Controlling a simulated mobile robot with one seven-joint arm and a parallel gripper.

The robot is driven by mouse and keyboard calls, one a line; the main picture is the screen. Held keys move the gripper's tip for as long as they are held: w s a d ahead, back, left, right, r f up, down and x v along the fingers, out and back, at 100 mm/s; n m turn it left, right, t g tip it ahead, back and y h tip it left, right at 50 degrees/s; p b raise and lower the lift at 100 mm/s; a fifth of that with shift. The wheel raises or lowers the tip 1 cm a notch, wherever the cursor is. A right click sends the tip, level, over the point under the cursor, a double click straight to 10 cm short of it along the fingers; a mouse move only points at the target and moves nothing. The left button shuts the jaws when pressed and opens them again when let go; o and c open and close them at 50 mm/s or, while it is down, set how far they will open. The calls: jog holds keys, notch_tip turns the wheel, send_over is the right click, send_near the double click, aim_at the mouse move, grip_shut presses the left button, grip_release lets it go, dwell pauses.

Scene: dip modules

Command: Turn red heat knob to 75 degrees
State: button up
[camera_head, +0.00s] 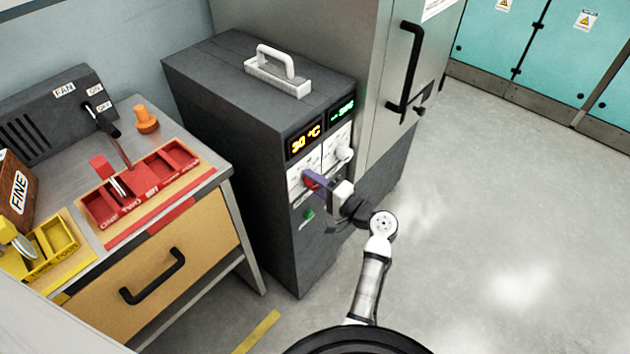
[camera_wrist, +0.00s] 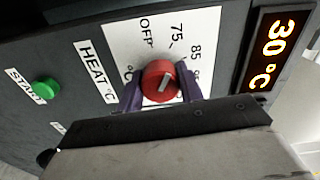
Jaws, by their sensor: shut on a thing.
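The red heat knob (camera_wrist: 160,82) sits on a white dial plate marked OFF, 75 and 85 in the wrist view. Its white pointer line slants up toward the 75 side; the exact setting is hard to tell. My gripper (camera_wrist: 161,90) has its two purple fingers on either side of the knob and is shut on it. In the head view my gripper (camera_head: 319,183) reaches the dark machine's front, and the red knob (camera_head: 309,182) shows partly behind the fingers. The orange display (camera_head: 305,140) reads 30 °C; it also shows in the wrist view (camera_wrist: 268,48).
A green START button (camera_wrist: 46,88) is beside the HEAT label, below the knob in the head view. A white knob (camera_head: 344,150) and a green display (camera_head: 342,110) are to the right. A workbench (camera_head: 150,270) with red and yellow trays stands left. Open floor lies right.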

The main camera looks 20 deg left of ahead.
jog(key=o, duration=1)
jog(key=b+v, duration=0.3)
jog(key=v, duration=1.1)
jog(key=shift+b, duration=0.4)
jog(key=shift+w+a, duration=0.1)
